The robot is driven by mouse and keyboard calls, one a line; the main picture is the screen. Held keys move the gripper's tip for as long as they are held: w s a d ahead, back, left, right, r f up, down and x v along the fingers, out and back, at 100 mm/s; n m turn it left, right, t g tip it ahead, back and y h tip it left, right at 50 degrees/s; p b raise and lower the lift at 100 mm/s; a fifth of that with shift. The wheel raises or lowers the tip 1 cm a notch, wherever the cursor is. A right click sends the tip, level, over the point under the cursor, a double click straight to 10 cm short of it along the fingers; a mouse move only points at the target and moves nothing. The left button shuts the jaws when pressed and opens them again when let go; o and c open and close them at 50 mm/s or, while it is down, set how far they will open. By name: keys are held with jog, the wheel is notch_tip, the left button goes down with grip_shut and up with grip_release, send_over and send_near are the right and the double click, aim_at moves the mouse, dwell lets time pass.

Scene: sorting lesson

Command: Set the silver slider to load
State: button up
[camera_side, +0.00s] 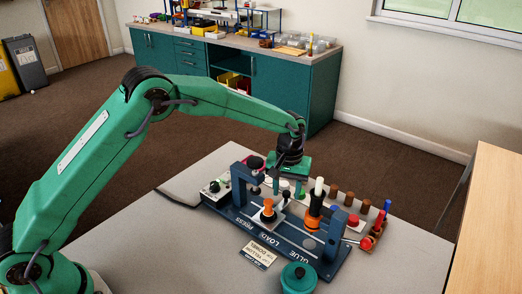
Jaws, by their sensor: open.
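A silver slider (257,221) sits on the dark blue fixture (222,205), in the middle between its two uprights. An orange part with a dark centre stands on the slider. My gripper (286,188) hangs pointing down just behind the slider, between the uprights. It is open. Its fingertips are small and partly hidden, and I cannot tell whether they touch anything.
An orange-and-black holder with a white top (318,187) stands right of the slider. Brown and coloured pegs (335,192) line the back right. A green pot (298,279) and a printed card (258,253) lie in front. The table's left front is clear.

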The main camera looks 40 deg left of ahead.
jog(key=shift+c, duration=0.2)
grip_shut()
jog(key=shift+d, duration=2.15)
jog(key=shift+o, duration=0.2)
grip_release()
jog(key=shift+r, duration=0.1)
notch_tip(320, 180, up, 8)
